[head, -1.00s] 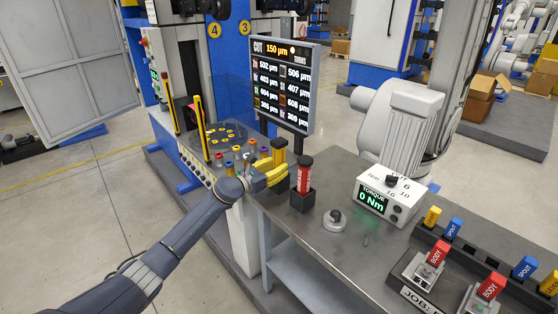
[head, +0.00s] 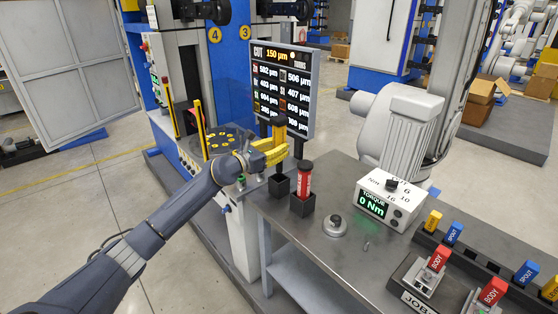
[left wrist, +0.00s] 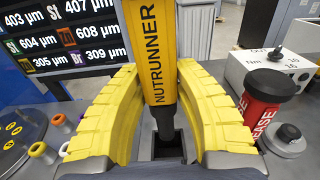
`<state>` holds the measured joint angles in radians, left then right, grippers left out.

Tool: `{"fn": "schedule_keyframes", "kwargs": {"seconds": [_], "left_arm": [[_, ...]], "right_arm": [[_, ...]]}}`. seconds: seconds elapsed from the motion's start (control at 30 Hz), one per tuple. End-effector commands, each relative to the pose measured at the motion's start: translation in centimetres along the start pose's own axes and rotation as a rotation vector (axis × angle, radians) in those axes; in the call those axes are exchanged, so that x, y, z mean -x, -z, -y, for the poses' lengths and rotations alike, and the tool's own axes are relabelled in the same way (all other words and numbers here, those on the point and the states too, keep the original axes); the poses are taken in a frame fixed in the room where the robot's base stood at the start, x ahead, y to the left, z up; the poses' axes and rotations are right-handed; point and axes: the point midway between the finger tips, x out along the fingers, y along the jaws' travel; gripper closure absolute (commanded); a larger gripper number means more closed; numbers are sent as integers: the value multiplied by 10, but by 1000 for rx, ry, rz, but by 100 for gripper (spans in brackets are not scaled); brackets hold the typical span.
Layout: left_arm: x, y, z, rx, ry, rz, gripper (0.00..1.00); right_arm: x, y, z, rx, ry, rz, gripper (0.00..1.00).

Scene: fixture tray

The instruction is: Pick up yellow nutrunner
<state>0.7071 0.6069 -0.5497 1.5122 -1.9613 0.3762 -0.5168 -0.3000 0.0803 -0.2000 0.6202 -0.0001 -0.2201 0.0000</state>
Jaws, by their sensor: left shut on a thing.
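The yellow nutrunner (head: 277,133) stands upright above a black square holder (head: 279,187) at the bench's left corner. My left gripper (head: 272,152) has yellow fingers and is shut on the nutrunner's body. In the left wrist view the nutrunner (left wrist: 155,50), with its black lettering, is between the two fingers of the gripper (left wrist: 160,78). Its dark lower end points down at the opening of the holder (left wrist: 168,148). I cannot tell whether the tip is fully clear of the holder. My right gripper is not in view.
A red grease tube (head: 304,178) stands in a second black holder just right. A display panel (head: 283,90) is close behind the nutrunner. A torque box (head: 388,199) and a small round metal piece (head: 334,222) are on the bench. The bench's front middle is clear.

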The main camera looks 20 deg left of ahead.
Motion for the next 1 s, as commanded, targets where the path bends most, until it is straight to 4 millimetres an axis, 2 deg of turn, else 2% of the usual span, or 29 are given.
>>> {"fn": "schedule_keyframes", "kwargs": {"seconds": [0.03, 0.2, 0.5, 0.7, 1.0], "left_arm": [[0, -16, 0, -3, 0, 9, 100], [0, -50, 0, -3, -1, 9, 100], [0, -89, 0, -1, 0, 7, 100], [0, -100, 0, -1, -1, 6, 100], [0, -103, 0, 0, -1, 6, 100]], "right_arm": [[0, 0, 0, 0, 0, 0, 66], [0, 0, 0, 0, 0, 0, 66], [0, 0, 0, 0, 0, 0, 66], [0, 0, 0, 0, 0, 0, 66], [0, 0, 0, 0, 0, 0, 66]]}}
